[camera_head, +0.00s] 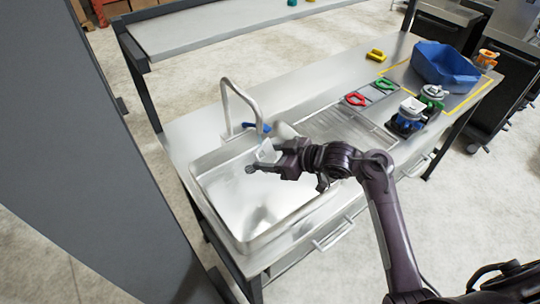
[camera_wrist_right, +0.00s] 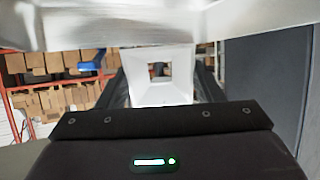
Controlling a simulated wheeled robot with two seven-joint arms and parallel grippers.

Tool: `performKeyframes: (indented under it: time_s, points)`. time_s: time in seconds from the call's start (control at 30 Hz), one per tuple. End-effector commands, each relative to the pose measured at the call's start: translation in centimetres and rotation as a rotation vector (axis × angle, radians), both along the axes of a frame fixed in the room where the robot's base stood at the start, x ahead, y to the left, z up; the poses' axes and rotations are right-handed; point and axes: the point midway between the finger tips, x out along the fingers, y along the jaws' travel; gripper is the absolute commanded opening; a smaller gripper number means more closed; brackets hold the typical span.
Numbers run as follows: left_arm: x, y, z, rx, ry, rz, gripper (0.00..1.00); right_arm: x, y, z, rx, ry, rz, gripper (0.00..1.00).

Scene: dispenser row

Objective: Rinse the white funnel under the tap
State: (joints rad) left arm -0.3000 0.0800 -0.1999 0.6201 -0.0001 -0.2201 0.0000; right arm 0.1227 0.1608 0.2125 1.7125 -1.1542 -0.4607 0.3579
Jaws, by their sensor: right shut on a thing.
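The white funnel (camera_head: 267,151) is held over the sink by my right gripper (camera_head: 268,158), which is shut on it. In the right wrist view the funnel (camera_wrist_right: 158,77) shows as a white square shape with a square hole, between the dark fingers. The curved metal tap (camera_head: 228,100) rises at the sink's back edge. Its spout end appears close above the funnel; the exact gap is hard to tell. No water stream is visible. A blue part (camera_head: 262,128), perhaps the tap lever, is just behind the funnel. My left gripper is out of view.
The steel sink (camera_head: 225,205) is open below the gripper. To its right are a ribbed drainboard (camera_head: 345,128), a red ring-shaped piece (camera_head: 355,99), a green one (camera_head: 384,83), a yellow piece (camera_head: 376,55), a blue-and-white item (camera_head: 410,112) and a blue bin (camera_head: 443,66).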

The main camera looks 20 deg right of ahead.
Motion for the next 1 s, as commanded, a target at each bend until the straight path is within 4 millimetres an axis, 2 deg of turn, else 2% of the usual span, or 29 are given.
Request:
performKeyframes:
  time_s: [0.37, 1.0]
  points:
    - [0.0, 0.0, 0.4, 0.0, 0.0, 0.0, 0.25, -0.3, -0.1, 0.2, -0.001, 0.001, 0.0, 0.36]
    - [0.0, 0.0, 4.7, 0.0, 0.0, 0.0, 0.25, -6.2, -2.3, 1.3, -0.001, 0.001, 0.0, 0.36]
